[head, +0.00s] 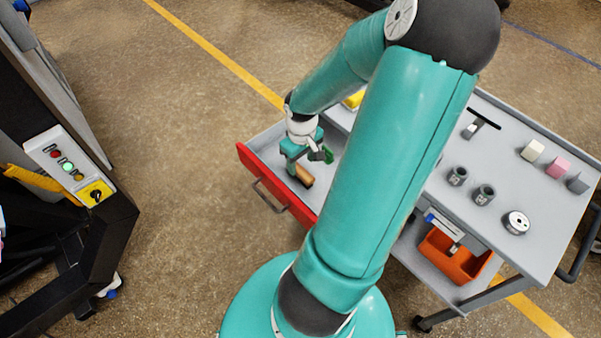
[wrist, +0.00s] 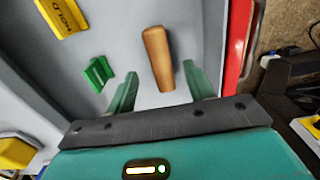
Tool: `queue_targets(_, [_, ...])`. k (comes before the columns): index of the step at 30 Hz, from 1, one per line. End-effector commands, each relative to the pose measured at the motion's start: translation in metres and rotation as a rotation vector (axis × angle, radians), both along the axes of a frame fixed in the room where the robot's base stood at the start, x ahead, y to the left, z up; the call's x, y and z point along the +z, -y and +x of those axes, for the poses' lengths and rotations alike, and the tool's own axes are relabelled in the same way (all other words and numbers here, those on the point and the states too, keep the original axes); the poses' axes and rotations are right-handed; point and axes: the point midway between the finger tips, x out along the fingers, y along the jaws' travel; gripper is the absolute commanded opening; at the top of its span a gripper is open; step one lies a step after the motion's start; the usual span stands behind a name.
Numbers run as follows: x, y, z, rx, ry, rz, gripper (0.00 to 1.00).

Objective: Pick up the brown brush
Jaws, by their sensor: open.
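The brown brush (wrist: 158,58) lies in an open drawer, and its rounded brown handle is what shows. In the wrist view it lies ahead of my gripper (wrist: 160,85), in line with the gap between the two green fingers. My gripper is open and nothing is held. In the head view my gripper (head: 299,163) hangs low over the drawer, right by the brown brush (head: 303,176). My arm hides part of the drawer there. I cannot tell how high the fingertips are above the drawer floor.
The drawer has a red front (head: 275,189). A green block (wrist: 97,73) and a yellow piece with lettering (wrist: 59,16) also lie in it. The grey cart top (head: 500,165) bears dark cups, a spool and several small blocks. An orange bin (head: 452,259) sits below. A control panel (head: 68,165) stands left.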

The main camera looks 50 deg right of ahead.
Motion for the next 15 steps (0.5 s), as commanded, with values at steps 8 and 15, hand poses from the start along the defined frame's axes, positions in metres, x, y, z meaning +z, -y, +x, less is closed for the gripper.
queue_targets(8, [-0.028, -0.001, 0.001, 0.003, 0.000, 0.005, 0.53])
queue_targets(15, [-0.052, -0.001, 0.001, 0.002, 0.000, 0.001, 0.53])
